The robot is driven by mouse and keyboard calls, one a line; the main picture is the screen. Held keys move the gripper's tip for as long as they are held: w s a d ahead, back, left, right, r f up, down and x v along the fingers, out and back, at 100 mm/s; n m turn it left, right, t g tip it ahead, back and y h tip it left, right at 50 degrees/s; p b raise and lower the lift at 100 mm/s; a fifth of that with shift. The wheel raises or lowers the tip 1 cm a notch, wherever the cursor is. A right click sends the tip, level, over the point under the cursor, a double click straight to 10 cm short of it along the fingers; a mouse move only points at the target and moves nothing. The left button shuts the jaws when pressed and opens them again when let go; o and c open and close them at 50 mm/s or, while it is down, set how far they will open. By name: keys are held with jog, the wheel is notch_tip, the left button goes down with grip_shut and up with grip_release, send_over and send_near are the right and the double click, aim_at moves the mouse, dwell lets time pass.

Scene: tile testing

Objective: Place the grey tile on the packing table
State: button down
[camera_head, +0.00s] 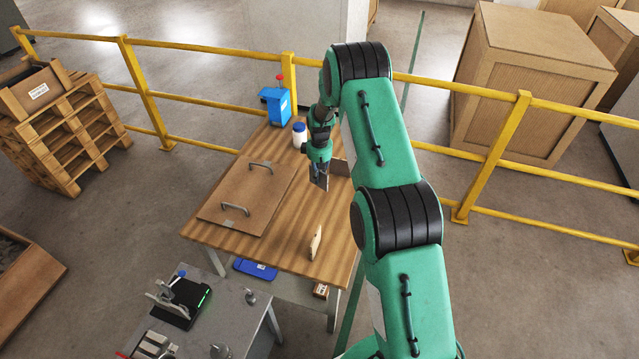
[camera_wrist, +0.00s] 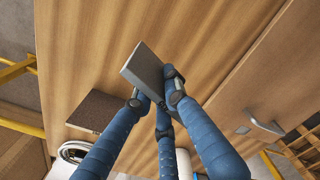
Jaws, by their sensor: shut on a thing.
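The grey tile (camera_wrist: 143,70) is pinched between the fingertips of my gripper (camera_wrist: 158,93) in the wrist view. In the head view the grey tile (camera_head: 319,182) hangs tilted below my gripper (camera_head: 320,163), over the right part of the wooden packing table (camera_head: 275,243). The tile appears to be above the tabletop (camera_wrist: 85,50); the exact gap cannot be told. The fingers hide part of the tile's near end.
A wooden panel with two handles (camera_head: 238,193) covers the table's left. A light tile (camera_head: 315,243) stands near the front edge; a dark brown tile (camera_wrist: 93,110) is behind my gripper. A white bottle (camera_head: 299,138) and blue device (camera_head: 276,104) stand at the back.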

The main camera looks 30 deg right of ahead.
aim_at(320, 182)
jog(key=shift+f+b, duration=0.35)
jog(key=shift+f, duration=1.4)
jog(key=shift+f, duration=0.15)
jog(key=c, duration=1.8)
grip_release()
jog(key=shift+o, duration=0.2)
notch_tip(320, 182, up, 12)
jog(key=shift+r+p, duration=0.15)
jog(key=shift+p, duration=0.7)
